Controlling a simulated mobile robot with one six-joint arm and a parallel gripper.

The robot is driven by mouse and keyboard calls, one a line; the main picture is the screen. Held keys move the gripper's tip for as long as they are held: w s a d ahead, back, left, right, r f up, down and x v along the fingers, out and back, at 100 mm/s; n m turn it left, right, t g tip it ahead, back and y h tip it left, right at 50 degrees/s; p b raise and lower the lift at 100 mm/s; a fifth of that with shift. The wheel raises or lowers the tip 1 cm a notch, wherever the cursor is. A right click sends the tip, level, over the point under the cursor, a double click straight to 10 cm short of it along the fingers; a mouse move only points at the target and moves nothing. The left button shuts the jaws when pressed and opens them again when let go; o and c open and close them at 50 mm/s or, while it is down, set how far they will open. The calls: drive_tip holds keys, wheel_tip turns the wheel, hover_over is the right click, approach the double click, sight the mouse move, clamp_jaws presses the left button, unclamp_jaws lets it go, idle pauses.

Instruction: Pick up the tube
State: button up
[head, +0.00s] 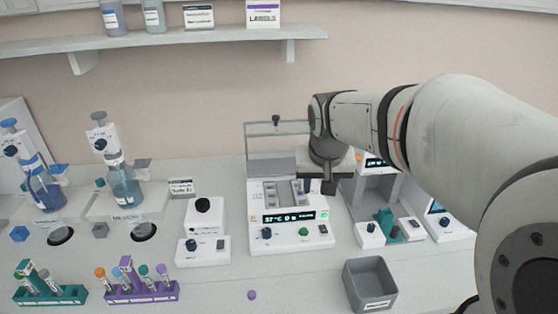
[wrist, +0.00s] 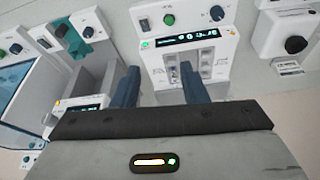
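Several capped tubes stand in the purple rack (head: 140,292) at the front left, with orange, purple, green and blue caps. The green rack (head: 60,296) beside it also holds tubes, one with a blue cap. My gripper (head: 328,186) hangs over the back right of the white heater block device (head: 290,237), whose display reads about 37 °C. In the wrist view my gripper (wrist: 159,70) has its two dark blue fingers apart, with no tube seen between them. The heater block device (wrist: 190,50) lies just beyond the fingers. I cannot tell whether a tube sits in its wells.
A grey open bin (head: 370,286) stands at the front right. A white device with a green part (head: 386,224) is right of the heater. Pipette bottles (head: 125,185) stand at the left, and a shelf (head: 180,46) runs above. A small purple cap-like thing (head: 252,295) lies on the bench.

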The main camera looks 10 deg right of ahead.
drive_tip(key=m+b, duration=0.2)
drive_tip(key=b, duration=0.2)
hover_over(301, 181)
drive_tip(key=a, duration=0.1)
wheel_tip(301, 181, down, 8)
drive_tip(key=shift+h, duration=0.3)
drive_tip(key=x, duration=0.2)
drive_tip(key=p+x, duration=0.1)
drive_tip(key=x, duration=0.2)
drive_tip(key=s+x, duration=0.1)
drive_tip(key=x, duration=0.1)
drive_tip(key=shift+w+d+f+p, duration=0.1)
drive_tip(key=shift+d+f+p, duration=0.15)
drive_tip(key=shift+f+p, duration=0.1)
drive_tip(key=shift+t, duration=0.3)
drive_tip(key=shift+c, duration=0.5)
drive_tip(key=c, duration=0.7)
